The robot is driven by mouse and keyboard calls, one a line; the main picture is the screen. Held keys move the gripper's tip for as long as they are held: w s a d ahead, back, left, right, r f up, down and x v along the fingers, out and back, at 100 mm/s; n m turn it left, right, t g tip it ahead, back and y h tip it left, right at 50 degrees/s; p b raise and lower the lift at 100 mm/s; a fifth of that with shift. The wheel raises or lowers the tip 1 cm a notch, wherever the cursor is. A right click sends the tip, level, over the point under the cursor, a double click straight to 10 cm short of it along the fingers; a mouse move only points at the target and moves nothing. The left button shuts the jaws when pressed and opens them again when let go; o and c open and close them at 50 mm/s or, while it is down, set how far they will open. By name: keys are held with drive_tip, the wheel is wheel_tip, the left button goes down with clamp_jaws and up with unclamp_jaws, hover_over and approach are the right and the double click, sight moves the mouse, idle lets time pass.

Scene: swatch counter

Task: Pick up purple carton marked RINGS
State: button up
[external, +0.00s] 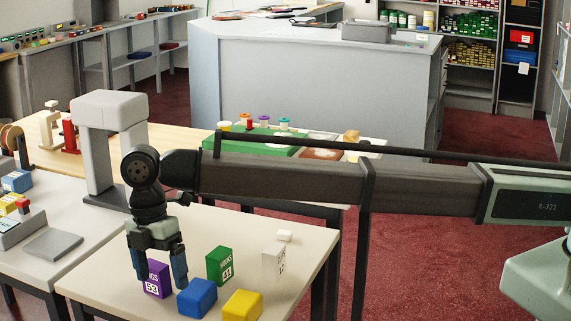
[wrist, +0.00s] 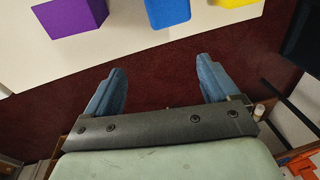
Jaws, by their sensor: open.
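The purple carton (external: 157,281) stands upright on the pale table, with part of a white label showing "53"; the rest of its marking is partly covered by a finger. In the wrist view the purple carton (wrist: 72,16) lies at the upper left, beyond the fingertips. My gripper (external: 160,282) points down and overlaps the carton in the external view. In the wrist view my gripper (wrist: 161,67) is open, with only dark red floor between its fingers. The carton is not between them there.
A blue block (external: 197,298) and a yellow block (external: 242,305) are right of the purple carton. A green carton (external: 219,265) and a white carton (external: 274,261) stand behind them. A small white piece (external: 285,236) lies near the table's right edge.

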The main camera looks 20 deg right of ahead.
wheel_tip(320, 180, up, 7)
drive_tip(key=t, duration=0.2)
hover_over(154, 265)
drive_tip(key=f, duration=0.8)
drive_tip(key=shift+s+f, duration=0.25)
drive_tip(key=shift+f, duration=0.15)
drive_tip(key=shift+w+f, duration=0.15)
drive_tip(key=shift+f, duration=1.2)
drive_tip(key=shift+w+f, duration=0.15)
drive_tip(key=shift+f, duration=1.2)
drive_tip(key=c, duration=1.1)
